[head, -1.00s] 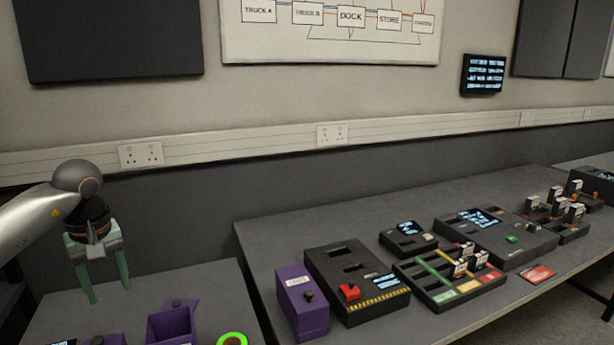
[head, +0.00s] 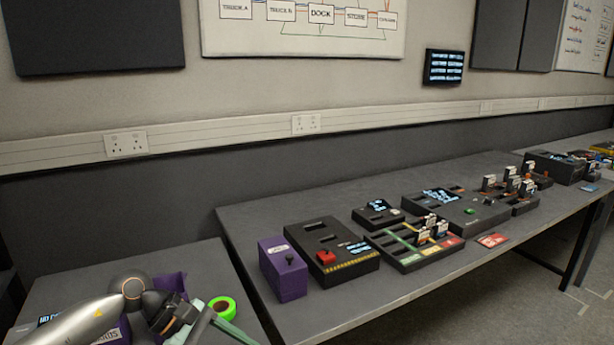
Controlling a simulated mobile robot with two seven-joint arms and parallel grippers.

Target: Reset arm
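My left arm comes in from the lower left. My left gripper (head: 218,328) hangs low over the near left table, its pale green fingers pointing to the lower right. The fingers look spread apart with nothing seen between them, though the lower finger is partly cut off by the picture's bottom edge. A purple bin (head: 170,283) stands behind the gripper, partly hidden by my arm. A bright green ring-shaped roll (head: 222,307) lies beside the fingers. My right gripper is not in view.
On the right table stand a purple box (head: 284,270), a black unit with a red switch (head: 340,252), a tray with coloured strips (head: 410,245) and several other dark devices. A red card (head: 492,240) lies near the front edge. A gap separates the two tables.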

